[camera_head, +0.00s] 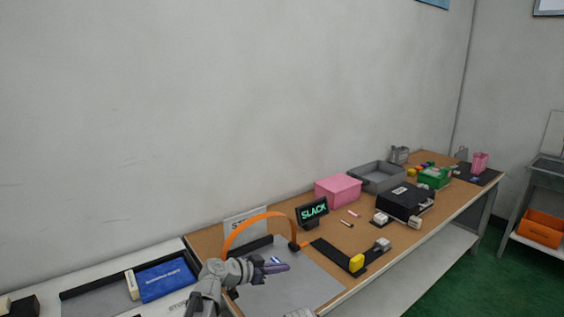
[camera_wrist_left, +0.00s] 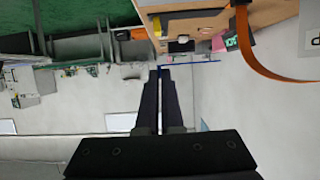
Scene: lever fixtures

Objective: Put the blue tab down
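My left gripper (camera_head: 284,267) reaches in from the lower left, above the grey mat (camera_head: 308,288) at the near end of the brown table. Its two dark fingers (camera_wrist_left: 160,72) lie almost together in the left wrist view. A small blue piece (camera_head: 276,260), perhaps the blue tab, shows just beside the fingers in the head view. I cannot tell whether they touch it. A thin blue strip also shows near the fingertips in the left wrist view (camera_wrist_left: 195,62).
An orange strap (camera_head: 250,219) arches behind my left gripper. A black display (camera_head: 312,212) reads SLACK. A yellow block (camera_head: 356,262) sits on a black base. A pink box (camera_head: 338,190), grey bin (camera_head: 376,177) and black box (camera_head: 405,201) stand farther along.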

